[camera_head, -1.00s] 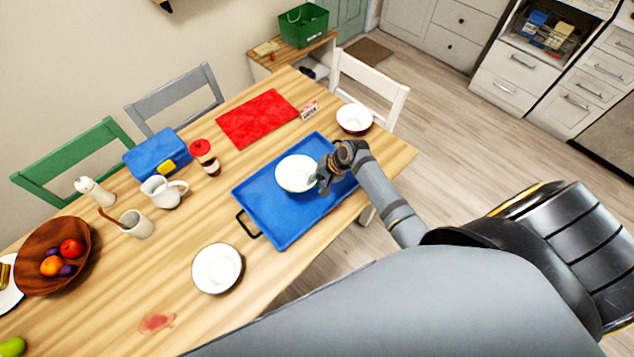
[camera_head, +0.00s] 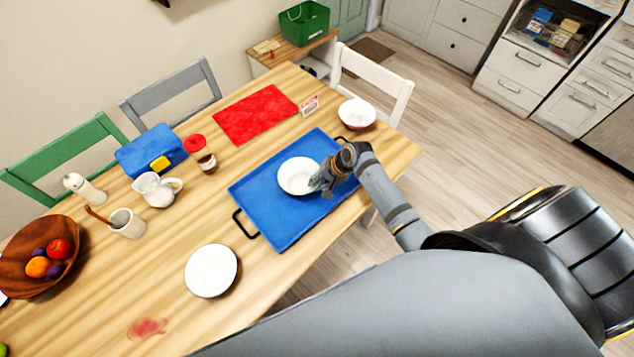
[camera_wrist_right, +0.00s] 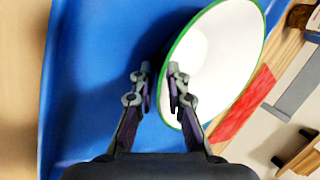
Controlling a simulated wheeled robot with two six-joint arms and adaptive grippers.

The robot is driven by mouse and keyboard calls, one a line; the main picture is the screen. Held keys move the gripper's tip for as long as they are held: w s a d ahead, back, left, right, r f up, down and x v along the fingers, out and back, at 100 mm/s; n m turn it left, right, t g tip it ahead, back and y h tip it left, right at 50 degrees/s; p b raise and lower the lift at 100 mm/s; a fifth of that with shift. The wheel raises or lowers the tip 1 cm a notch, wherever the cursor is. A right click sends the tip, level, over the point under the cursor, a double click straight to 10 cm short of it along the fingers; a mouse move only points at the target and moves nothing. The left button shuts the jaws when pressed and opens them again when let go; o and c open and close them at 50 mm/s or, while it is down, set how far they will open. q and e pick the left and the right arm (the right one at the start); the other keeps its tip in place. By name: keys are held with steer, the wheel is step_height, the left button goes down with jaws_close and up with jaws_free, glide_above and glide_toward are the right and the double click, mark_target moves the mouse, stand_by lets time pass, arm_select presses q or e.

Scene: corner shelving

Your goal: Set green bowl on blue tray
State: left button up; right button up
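In the right wrist view the bowl (camera_wrist_right: 222,60) fills the upper right over the tray (camera_wrist_right: 90,70). My right gripper (camera_head: 320,181) is at the bowl's right side. In the wrist view its fingers (camera_wrist_right: 160,85) are apart, one inside the rim and one outside, with a gap between the rim and the outer finger. Bowl and tray look in contact, though the bowl's underside is hidden. My left gripper is not in view.
A white plate (camera_head: 211,271) lies left of the tray, and another bowl (camera_head: 357,114) stands beyond its right end. A red mat (camera_head: 256,114), jar (camera_head: 201,154), pitcher (camera_head: 157,190) and blue box (camera_head: 150,150) lie behind.

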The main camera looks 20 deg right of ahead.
steer(key=v, duration=1.2)
steer(key=shift+r, duration=0.15)
